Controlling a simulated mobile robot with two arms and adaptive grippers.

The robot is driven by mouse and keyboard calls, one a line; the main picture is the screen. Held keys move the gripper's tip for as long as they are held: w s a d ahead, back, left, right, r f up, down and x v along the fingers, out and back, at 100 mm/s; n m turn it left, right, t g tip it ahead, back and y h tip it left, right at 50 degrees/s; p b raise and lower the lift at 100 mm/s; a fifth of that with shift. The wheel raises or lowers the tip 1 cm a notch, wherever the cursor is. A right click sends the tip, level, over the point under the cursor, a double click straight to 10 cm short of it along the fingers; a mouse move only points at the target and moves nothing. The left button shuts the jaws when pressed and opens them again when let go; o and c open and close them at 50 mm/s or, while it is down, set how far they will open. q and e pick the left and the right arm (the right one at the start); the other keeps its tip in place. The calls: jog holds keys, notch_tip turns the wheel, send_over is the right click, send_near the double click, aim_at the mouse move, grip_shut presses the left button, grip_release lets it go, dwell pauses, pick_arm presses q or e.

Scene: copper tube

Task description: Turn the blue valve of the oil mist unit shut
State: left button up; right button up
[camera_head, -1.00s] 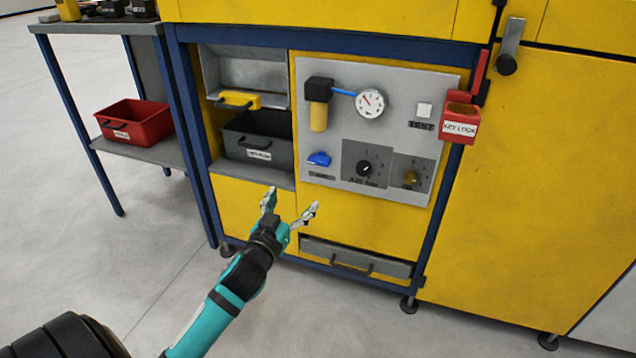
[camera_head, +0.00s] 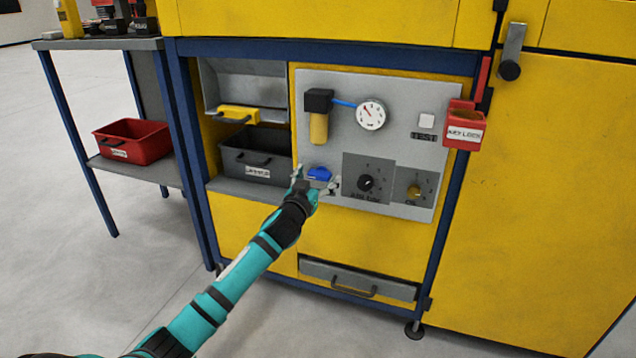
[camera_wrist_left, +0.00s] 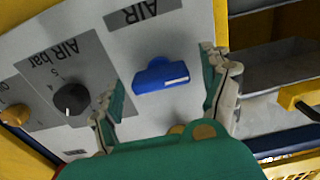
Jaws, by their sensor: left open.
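The blue valve (camera_head: 319,174) is a small blue handle on the lower left of the grey panel (camera_head: 398,92). In the left wrist view the blue valve (camera_wrist_left: 161,75) lies between the fingers and a little beyond them, with a white mark on its edge. My left gripper (camera_head: 316,184) is open just in front of the valve, with one finger on each side of it. The left gripper also shows in the left wrist view (camera_wrist_left: 163,105), and I see no clear contact with the valve. My right gripper is not in view.
A black dial (camera_head: 366,183) and a brass knob (camera_head: 413,192) sit right of the valve. A gauge (camera_head: 371,115) and a filter with a yellow bowl (camera_head: 318,127) are above. A grey bin (camera_head: 254,156) stands left, and a red key box (camera_head: 463,126) hangs right.

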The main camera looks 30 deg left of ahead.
pick_arm(q)
jog(key=shift+w+a, duration=0.1)
jog(key=shift+w, duration=0.25)
jog(key=c, duration=1.2)
